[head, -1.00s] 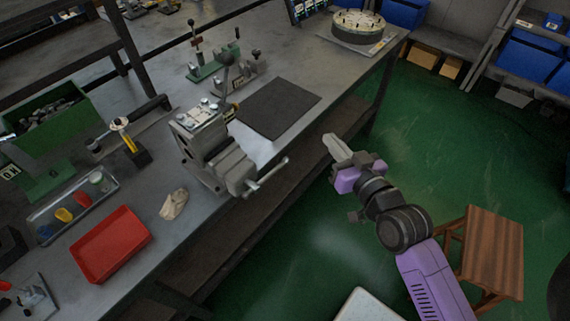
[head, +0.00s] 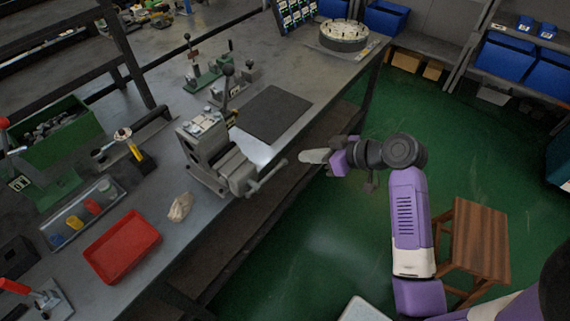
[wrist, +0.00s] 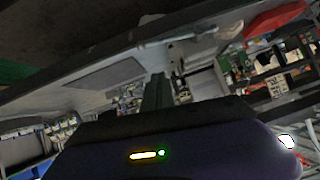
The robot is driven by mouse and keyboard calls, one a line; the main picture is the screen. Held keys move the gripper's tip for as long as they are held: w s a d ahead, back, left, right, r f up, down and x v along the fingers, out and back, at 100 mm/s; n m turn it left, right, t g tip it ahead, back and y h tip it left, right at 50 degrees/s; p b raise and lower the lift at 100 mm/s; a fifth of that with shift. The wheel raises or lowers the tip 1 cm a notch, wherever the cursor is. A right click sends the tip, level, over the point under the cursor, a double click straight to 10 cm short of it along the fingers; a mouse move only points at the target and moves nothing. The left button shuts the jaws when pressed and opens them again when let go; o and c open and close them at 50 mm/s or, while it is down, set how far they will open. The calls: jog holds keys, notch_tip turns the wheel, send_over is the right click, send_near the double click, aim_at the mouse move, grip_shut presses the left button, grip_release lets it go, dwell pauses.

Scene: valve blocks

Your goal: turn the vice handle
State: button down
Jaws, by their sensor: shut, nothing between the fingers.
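The grey vice (head: 205,138) is fixed at the front edge of the workbench. Its handle (head: 268,176) is a thin pale bar across the screw end, sticking out past the bench edge and slanting up to the right. In the wrist view a pale bar (wrist: 188,35) that looks like this handle crosses above the finger. My gripper (head: 305,156) is shut and empty, its fingertips just right of the handle's upper end and apart from it in the head view. In the wrist view my gripper (wrist: 157,92) shows as one dark, closed finger shape pointing up.
A dark mat (head: 270,114) lies right of the vice. A red tray (head: 122,246) and a crumpled cloth (head: 180,206) lie on its left. A wooden stool (head: 478,240) stands near my arm. Green floor is open beyond the bench.

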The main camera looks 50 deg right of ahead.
jog(key=p, duration=0.1)
send_over(286, 162)
jog(key=s+a, duration=0.2)
jog(key=s, duration=0.1)
notch_tip(286, 162, down, 4)
jog(key=r, duration=0.1)
jog(key=f, duration=0.2)
jog(key=w+f, duration=0.1)
jog(key=shift+a+f, duration=0.25)
jog(key=shift+f, duration=0.15)
jog(key=shift+w+a+f+p, duration=0.15)
jog(key=shift+f+p, duration=0.15)
jog(key=shift+f, duration=0.35)
